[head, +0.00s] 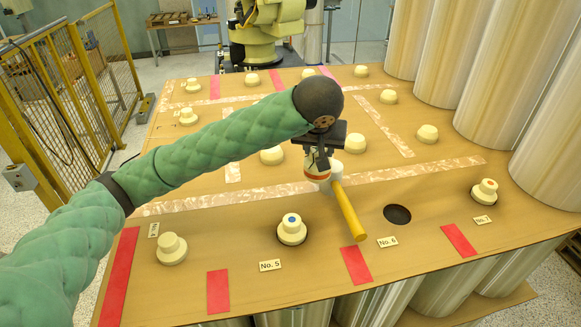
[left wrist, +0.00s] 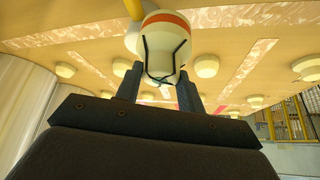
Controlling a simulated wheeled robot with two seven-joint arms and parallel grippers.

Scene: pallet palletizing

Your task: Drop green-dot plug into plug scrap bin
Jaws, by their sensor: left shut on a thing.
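My left gripper (head: 319,158) is shut on a mallet with a white head, an orange-red band and a yellow handle (head: 349,210). It holds the mallet above the board; in the left wrist view the white head (left wrist: 162,45) sits between the fingers. A cream plug with a blue dot (head: 291,222) sits by the No. 5 label. A plug with an orange-red dot (head: 485,187) sits near No. 7. An open dark hole (head: 397,214) lies by No. 6. I see no green dot on any plug and no scrap bin. My right gripper is not in view.
The brown board (head: 330,270) carries several more cream plugs, including one at front left (head: 171,246), and red strips (head: 218,291). Large pale rolls (head: 500,80) stand along the right. A yellow fence (head: 55,110) is at left, a yellow machine (head: 268,30) behind.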

